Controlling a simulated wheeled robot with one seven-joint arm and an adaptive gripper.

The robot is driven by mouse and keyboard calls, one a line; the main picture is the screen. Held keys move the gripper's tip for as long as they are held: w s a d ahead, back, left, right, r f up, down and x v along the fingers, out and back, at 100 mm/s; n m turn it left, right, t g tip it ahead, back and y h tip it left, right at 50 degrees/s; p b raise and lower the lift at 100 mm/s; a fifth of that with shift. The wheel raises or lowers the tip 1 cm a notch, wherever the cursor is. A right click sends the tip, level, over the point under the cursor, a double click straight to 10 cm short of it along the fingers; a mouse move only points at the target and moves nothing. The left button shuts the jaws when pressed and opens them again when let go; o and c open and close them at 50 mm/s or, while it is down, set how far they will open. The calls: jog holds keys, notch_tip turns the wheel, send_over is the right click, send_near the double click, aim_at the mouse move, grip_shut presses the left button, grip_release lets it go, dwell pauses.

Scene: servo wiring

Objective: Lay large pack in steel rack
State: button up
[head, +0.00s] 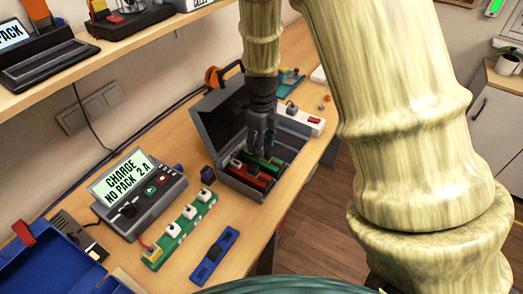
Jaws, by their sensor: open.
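A grey metal case (241,184) stands on the workbench with its lid raised; it looks like the steel rack, though I cannot be sure. A red pack (251,179) and a green pack (271,165) lie side by side in it. Which one is the large pack I cannot tell. My gripper (262,154) points down over the case, open, with its fingertips close to the green pack. The fingers hide part of the packs, and I cannot tell whether they touch.
A charger (152,205) reading "CHARGE NO PACK 2.A" stands left of the case. A green socket strip (181,232), a blue bar (213,257) and a small dark purple block (207,175) lie nearby. A shelf (115,48) overhangs the back left.

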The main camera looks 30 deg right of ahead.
jog(key=shift+r+b, duration=0.3)
jog(key=shift+r, duration=1.45)
